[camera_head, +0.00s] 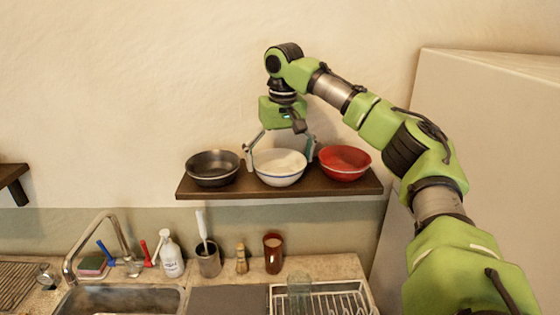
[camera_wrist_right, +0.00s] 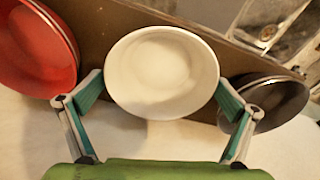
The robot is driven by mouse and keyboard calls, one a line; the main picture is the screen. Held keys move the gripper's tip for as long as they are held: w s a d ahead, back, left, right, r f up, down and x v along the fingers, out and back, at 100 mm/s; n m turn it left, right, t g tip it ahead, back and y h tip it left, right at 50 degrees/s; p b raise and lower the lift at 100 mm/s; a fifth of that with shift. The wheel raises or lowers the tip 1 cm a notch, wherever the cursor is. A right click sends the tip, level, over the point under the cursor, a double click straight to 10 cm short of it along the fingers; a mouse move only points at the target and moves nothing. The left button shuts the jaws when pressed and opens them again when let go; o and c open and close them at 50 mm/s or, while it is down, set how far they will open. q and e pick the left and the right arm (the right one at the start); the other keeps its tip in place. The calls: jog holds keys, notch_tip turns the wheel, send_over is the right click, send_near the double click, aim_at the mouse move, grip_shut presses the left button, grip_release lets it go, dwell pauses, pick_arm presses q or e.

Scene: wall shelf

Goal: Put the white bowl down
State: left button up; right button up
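The white bowl (camera_head: 281,170) with a thin blue line is upright at the middle of the brown wall shelf (camera_head: 330,189), and its base looks level with the shelf top. In the right wrist view the white bowl (camera_wrist_right: 162,75) sits between the two fingers. My right gripper (camera_head: 281,158) reaches down from above with one finger on each side of the bowl. In the right wrist view my right gripper's (camera_wrist_right: 161,84) teal pads appear to touch the rim on both sides. My left gripper is not in view.
A dark bowl (camera_head: 212,169) stands left of the white bowl and a red bowl (camera_head: 345,164) right of it, each close to a finger. Below are a sink (camera_head: 120,300), a dish rack (camera_head: 345,290) and several counter items. A tall pale cabinet (camera_head: 480,130) stands at right.

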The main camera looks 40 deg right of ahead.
jog(key=shift+r, duration=0.1)
jog(key=shift+r, duration=0.25)
notch_tip(320, 180, up, 12)
jog(key=s, duration=0.1)
jog(key=shift+a+f, duration=0.2)
jog(key=shift+a, duration=0.15)
jog(key=shift+s, duration=0.15)
